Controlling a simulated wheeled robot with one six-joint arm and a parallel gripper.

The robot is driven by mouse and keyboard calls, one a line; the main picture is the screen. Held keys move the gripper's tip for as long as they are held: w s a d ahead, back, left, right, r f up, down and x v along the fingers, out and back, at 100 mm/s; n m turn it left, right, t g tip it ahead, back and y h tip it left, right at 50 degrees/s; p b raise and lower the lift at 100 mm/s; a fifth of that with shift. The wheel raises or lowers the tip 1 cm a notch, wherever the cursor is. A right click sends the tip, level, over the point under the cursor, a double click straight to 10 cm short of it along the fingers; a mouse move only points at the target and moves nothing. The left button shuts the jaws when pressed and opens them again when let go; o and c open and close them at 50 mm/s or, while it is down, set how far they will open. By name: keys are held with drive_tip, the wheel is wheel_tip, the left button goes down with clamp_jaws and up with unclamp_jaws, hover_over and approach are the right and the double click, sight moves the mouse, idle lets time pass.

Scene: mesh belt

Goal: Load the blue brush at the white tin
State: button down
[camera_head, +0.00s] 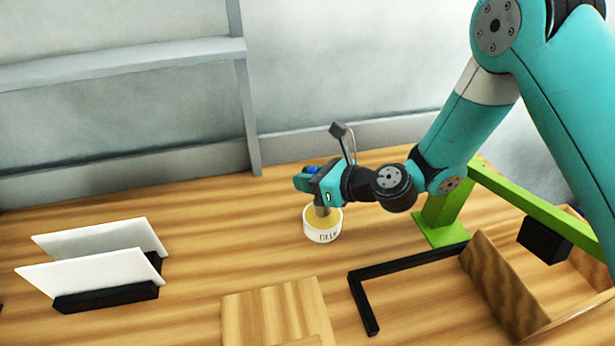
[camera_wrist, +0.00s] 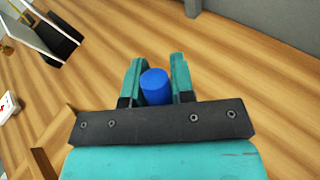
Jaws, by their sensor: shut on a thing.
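In the wrist view, the round blue end of the brush (camera_wrist: 155,87) sits between the two teal fingers of my gripper (camera_wrist: 157,75). In the head view, only a bit of the blue handle (camera_head: 312,169) shows above the fingers. The white tin (camera_head: 322,234) stands upright on the table, with dark lettering and a yellowish top. The brush's lower end (camera_head: 321,208) meets the tin's opening in the picture; its tip is hidden and I cannot tell its depth.
Two white panels (camera_head: 95,240) stand in black holders at left. A wooden block (camera_head: 275,310) lies at front centre. A black L-shaped bar (camera_head: 362,300), a wooden box (camera_head: 500,285) and a green frame (camera_head: 440,225) are at right. Table left of the tin is clear.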

drive_tip(key=shift+f, duration=0.45)
idle(1.4)
wheel_tip(320, 180, up, 7)
drive_tip(key=p, duration=0.7)
drive_tip(key=shift+r, duration=0.15)
idle(0.6)
